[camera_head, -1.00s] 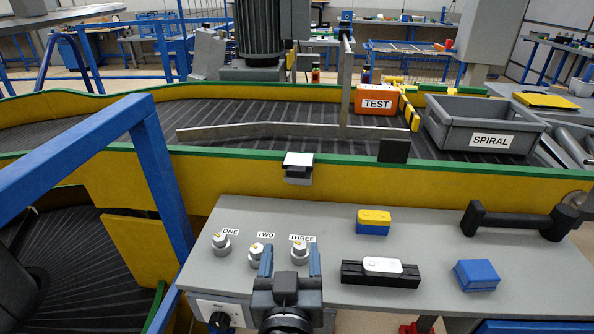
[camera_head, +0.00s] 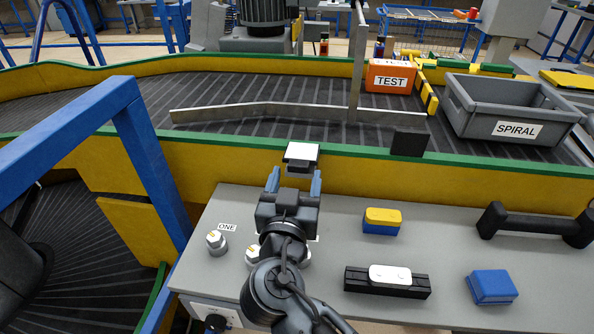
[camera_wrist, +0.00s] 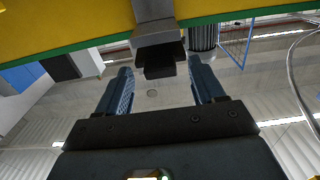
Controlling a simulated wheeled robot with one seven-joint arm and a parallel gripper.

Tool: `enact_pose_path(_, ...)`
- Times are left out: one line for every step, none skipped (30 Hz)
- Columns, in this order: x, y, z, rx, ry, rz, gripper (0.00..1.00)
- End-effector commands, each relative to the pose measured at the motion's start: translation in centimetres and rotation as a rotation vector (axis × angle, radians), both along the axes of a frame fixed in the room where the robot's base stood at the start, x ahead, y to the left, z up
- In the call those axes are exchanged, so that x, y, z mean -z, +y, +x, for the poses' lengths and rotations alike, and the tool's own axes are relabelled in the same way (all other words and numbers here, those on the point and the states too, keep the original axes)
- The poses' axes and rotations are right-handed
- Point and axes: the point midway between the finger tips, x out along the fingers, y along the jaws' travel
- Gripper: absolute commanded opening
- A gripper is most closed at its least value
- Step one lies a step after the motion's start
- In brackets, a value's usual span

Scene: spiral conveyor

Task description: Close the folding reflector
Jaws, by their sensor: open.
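A small hinged device with a pale top plate and a grey body, which looks like the folding reflector (camera_head: 301,153), is mounted on the green-edged yellow conveyor wall. My gripper (camera_head: 294,182) is open and empty just in front of and below it, one finger toward each side. In the wrist view, the device's grey bracket and dark block (camera_wrist: 157,38) appear ahead, roughly centred between the open fingers (camera_wrist: 160,80). I cannot tell whether a finger touches it. The plate's exact fold angle is unclear.
The grey console (camera_head: 340,220) below carries knobs, partly hidden by my arm, a yellow-and-blue block (camera_head: 382,221), a black bar with a white piece (camera_head: 388,281), a blue box (camera_head: 492,287) and a black handle (camera_head: 535,225). A black plate (camera_head: 409,143) stands at the rail. A blue frame (camera_head: 150,165) rises left.

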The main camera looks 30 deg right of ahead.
Motion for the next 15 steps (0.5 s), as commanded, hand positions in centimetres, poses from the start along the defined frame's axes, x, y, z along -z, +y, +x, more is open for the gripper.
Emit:
enact_pose_path(-0.12,-0.38,0.42,0.002,0.001,0.001,0.68)
enact_pose_path(-0.09,-0.55,0.60,0.003,0.001,0.001,0.68)
enact_pose_path(-0.04,-0.70,0.83,0.002,0.001,0.001,0.68)
enact_pose_path(-0.02,-0.78,0.95,0.002,0.001,0.001,0.68)
enact_pose_path(0.00,-0.84,1.06,0.001,0.001,0.001,0.68)
enact_pose_path(0.01,-0.89,1.14,0.000,0.001,0.001,0.68)
enact_pose_path(0.02,-0.91,1.19,0.000,0.001,0.001,0.68)
enact_pose_path(0.03,-0.93,1.21,0.000,0.001,0.001,0.68)
enact_pose_path(0.04,-0.94,1.22,0.000,0.001,0.001,0.68)
enact_pose_path(0.05,-0.94,1.22,0.000,0.001,0.001,0.68)
enact_pose_path(0.05,-0.93,1.21,0.000,0.001,0.001,0.68)
enact_pose_path(0.05,-0.93,1.21,0.000,0.001,0.001,0.68)
enact_pose_path(0.05,-0.93,1.21,0.000,0.001,0.001,0.68)
enact_pose_path(0.05,-0.93,1.21,0.000,0.001,0.001,0.67)
enact_pose_path(0.05,-0.93,1.19,0.000,0.001,0.001,0.63)
